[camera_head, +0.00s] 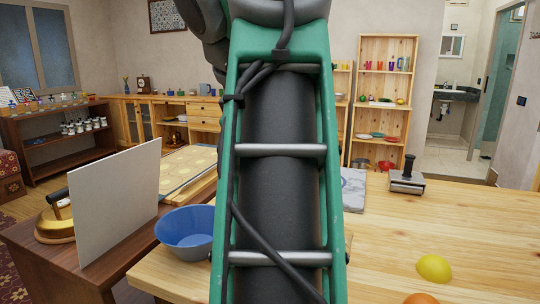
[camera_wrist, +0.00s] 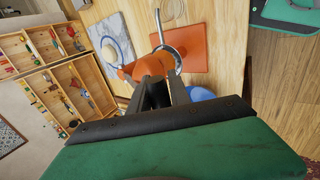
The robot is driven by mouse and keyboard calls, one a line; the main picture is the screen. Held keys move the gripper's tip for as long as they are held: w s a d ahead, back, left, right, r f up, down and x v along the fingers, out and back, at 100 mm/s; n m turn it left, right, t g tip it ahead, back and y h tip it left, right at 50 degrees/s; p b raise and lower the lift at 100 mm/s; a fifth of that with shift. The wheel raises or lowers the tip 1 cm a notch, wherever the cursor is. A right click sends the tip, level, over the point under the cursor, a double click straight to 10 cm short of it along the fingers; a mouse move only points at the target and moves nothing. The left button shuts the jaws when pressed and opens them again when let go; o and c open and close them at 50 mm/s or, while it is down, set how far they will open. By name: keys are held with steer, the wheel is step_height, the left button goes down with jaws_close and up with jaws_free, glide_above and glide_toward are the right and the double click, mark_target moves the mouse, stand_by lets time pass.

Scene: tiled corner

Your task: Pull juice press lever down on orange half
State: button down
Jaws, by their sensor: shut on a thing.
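In the wrist view my gripper (camera_wrist: 155,82) is shut at the orange-red and chrome juice press (camera_wrist: 164,62). The fingertips meet its lever (camera_wrist: 160,28), a curved chrome bar; the exact contact is partly hidden by the fingers. An orange-red flat piece (camera_wrist: 196,48) lies on the table beside it. I cannot make out an orange half under the press. In the head view my arm covers the press and gripper. A round orange fruit piece (camera_head: 421,298) shows at the bottom edge of that view.
A yellow fruit piece (camera_head: 434,268) lies on the wooden table (camera_head: 480,220). A blue bowl (camera_head: 187,232) stands left of my arm, a grey marble board (camera_head: 353,190) right of it. A black-and-steel tool (camera_head: 407,178) stands at the far edge. The table's right side is mostly clear.

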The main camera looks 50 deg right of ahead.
steer(key=shift+f+b, duration=0.3)
steer(key=shift+b, duration=0.25)
steer(key=c, duration=1.2)
jaws_free()
steer(key=shift+a, duration=0.1)
steer(key=s+a+r+p, duration=0.2)
steer(key=s+a+p, duration=0.1)
steer(key=a, duration=0.5)
steer(key=shift+r, duration=0.2)
steer(key=shift+r, duration=0.1)
